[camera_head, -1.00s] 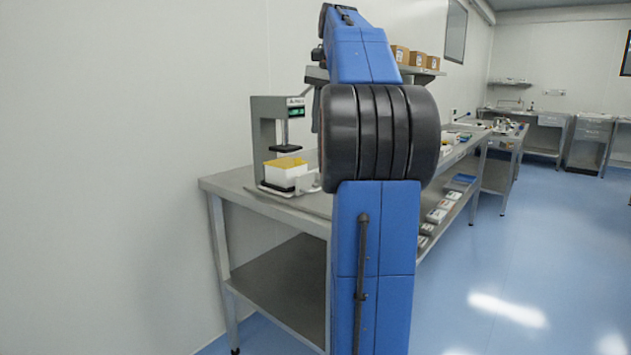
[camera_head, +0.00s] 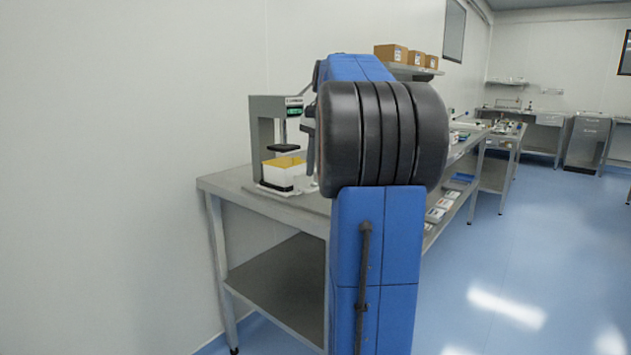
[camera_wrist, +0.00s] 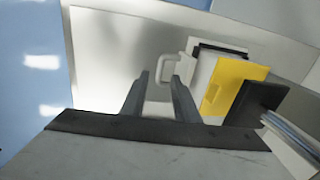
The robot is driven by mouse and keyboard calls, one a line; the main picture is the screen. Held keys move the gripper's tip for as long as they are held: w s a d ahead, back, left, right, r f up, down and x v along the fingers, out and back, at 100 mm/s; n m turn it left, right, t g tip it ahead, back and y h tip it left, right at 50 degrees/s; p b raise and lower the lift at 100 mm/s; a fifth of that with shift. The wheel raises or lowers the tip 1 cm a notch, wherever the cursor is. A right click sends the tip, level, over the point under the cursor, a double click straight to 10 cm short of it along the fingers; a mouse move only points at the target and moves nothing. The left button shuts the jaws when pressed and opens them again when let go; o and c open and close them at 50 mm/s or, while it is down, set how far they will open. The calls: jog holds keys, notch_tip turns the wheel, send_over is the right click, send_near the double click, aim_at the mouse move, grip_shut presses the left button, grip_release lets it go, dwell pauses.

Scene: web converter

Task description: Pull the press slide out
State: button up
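The press (camera_head: 265,135) is a grey frame with a small green display and a dark pressing plate (camera_head: 284,149), standing on the near end of a steel bench. Under the plate sits the press slide, a white block with a yellow top (camera_head: 280,172). In the wrist view the slide's pale body (camera_wrist: 203,72) and yellow part (camera_wrist: 231,88) show right of centre, with a white loop handle (camera_wrist: 168,68) on its left. My gripper (camera_wrist: 160,80) is open and empty, its two fingers pointing at the handle, apparently above it. In the head view my arm hides most of the gripper.
The steel bench (camera_head: 225,186) has a lower shelf (camera_head: 270,275). Cardboard boxes (camera_head: 391,54) stand on a wall shelf behind my arm. The press's dark plate (camera_wrist: 258,103) lies close right of the slide. Blue floor (camera_head: 500,270) is open at right.

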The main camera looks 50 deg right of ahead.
aim_at(315, 188)
jog(key=shift+w+f, duration=0.15)
jog(key=shift+f, duration=0.8)
jog(key=shift+w+f, duration=0.15)
jog(key=shift+f, duration=0.75)
grip_shut()
